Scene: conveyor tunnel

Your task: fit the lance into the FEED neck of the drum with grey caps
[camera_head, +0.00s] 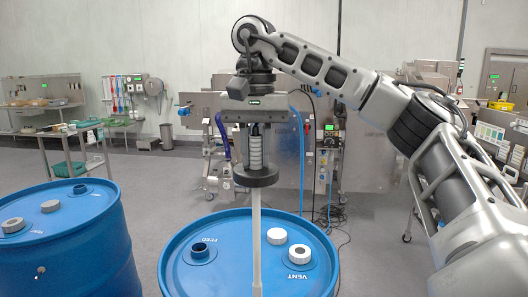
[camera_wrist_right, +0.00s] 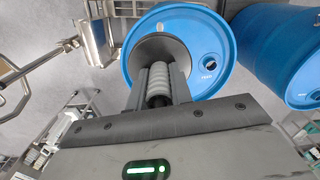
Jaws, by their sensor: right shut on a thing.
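My right gripper (camera_head: 255,125) is shut on the lance's ribbed grey handle (camera_head: 255,152). The lance hangs upright, with a dark round collar (camera_head: 256,177) and a pale tube (camera_head: 256,225) in front of the right drum's lid (camera_head: 235,275). Its tip is at or below the picture's bottom edge. That lid has an open FEED neck (camera_head: 200,252), left of the tube, and whitish caps (camera_head: 277,236), one beside the word VENT. The left drum (camera_head: 95,235) has greyer caps (camera_head: 50,206) and an open dark neck (camera_head: 80,189). The right wrist view shows the handle (camera_wrist_right: 160,80) and FEED neck (camera_wrist_right: 208,60).
Steel machinery (camera_head: 350,150) with blue hoses stands behind the right drum, cables on the floor. A cart with green trays (camera_head: 75,150) stands behind the left drum. A gap of floor (camera_head: 150,215) separates the drums at the back.

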